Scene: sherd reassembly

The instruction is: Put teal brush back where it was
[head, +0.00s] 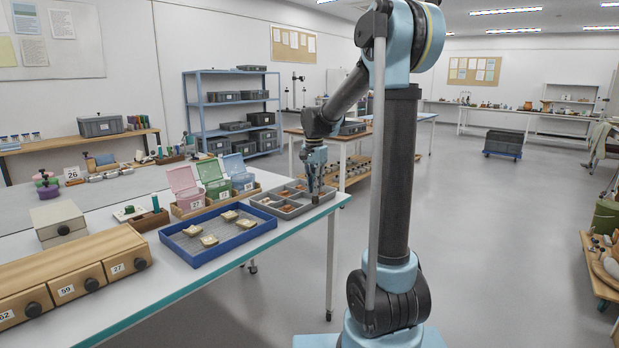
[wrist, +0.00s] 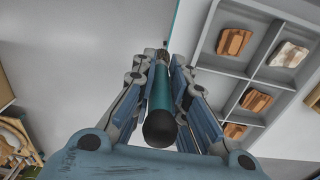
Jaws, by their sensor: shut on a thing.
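The teal brush (wrist: 162,92) is between the fingers of my gripper (wrist: 163,62) in the wrist view, its dark round end toward the camera. My gripper (head: 316,190) is shut on it. In the head view the gripper points down at the right end of the grey compartment tray (head: 287,217), near the table's right edge. The brush is hard to make out there. In the wrist view the tray (wrist: 213,68) lies to the right of the brush, with sherds in its compartments. I cannot tell whether the brush tip touches anything.
Pink (head: 187,190), green (head: 214,180) and blue (head: 239,173) open boxes stand behind. A small wooden block (head: 151,220) with a green upright item stands left. Wooden drawers (head: 75,273) fill the near left.

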